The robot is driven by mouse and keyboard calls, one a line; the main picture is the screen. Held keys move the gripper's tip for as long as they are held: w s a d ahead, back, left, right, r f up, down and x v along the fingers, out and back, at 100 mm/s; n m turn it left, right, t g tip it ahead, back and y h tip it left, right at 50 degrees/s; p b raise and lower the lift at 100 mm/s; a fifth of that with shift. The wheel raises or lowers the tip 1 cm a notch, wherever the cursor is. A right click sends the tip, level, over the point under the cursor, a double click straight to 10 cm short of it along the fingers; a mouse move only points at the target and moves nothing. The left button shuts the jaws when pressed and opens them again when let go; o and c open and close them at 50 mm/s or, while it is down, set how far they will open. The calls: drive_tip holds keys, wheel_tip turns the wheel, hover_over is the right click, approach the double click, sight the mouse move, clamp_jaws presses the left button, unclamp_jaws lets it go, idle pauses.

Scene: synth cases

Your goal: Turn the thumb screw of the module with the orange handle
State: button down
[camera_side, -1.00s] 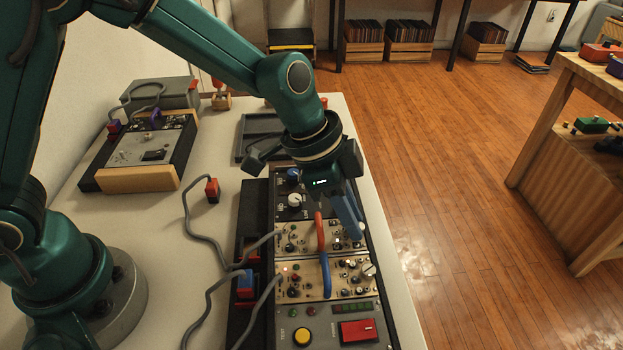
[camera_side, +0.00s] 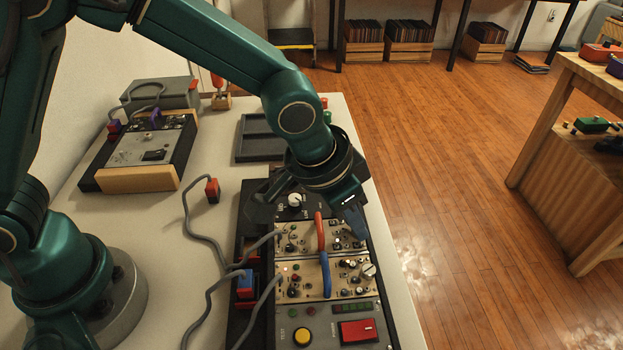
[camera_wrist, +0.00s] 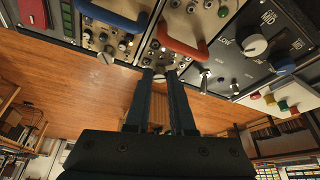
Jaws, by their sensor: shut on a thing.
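The module with the orange-red handle (camera_side: 320,232) has a tan face and sits in the dark rack. The handle also shows in the wrist view (camera_wrist: 184,47). My gripper (camera_wrist: 160,73) is at this module's outer edge, its two fingers shut around the silver thumb screw (camera_wrist: 159,79). In the side view my gripper (camera_side: 357,232) reaches down to the module's right end, and the screw is hidden there. The fingers are beside the handle, apart from it.
The neighbouring tan module has a blue handle (camera_side: 326,275) and its own silver screw (camera_wrist: 106,58). A grey panel with a yellow button (camera_side: 302,337) and red switch (camera_side: 358,330) lies nearer. Grey cables (camera_side: 205,240) run left of the rack. Open floor lies to the right.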

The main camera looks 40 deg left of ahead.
sight(356, 250)
drive_tip(key=n, duration=0.1)
drive_tip(key=n+y, duration=0.1)
drive_tip(key=n, duration=0.1)
drive_tip(key=n+y, duration=0.1)
drive_tip(key=n, duration=0.1)
drive_tip(key=shift+s+d, duration=0.1)
drive_tip(key=shift+d, duration=0.25)
drive_tip(key=n+y, duration=0.1)
drive_tip(key=n, duration=0.2)
drive_tip(key=n+y, duration=0.1)
drive_tip(key=n, duration=0.1)
drive_tip(key=shift+d+n, duration=0.2)
drive_tip(key=shift+n, duration=0.2)
drive_tip(key=shift+f, duration=0.1)
drive_tip(key=c, duration=0.8)
unclamp_jaws()
drive_tip(key=shift+o, duration=0.2)
drive_tip(key=v, duration=0.5)
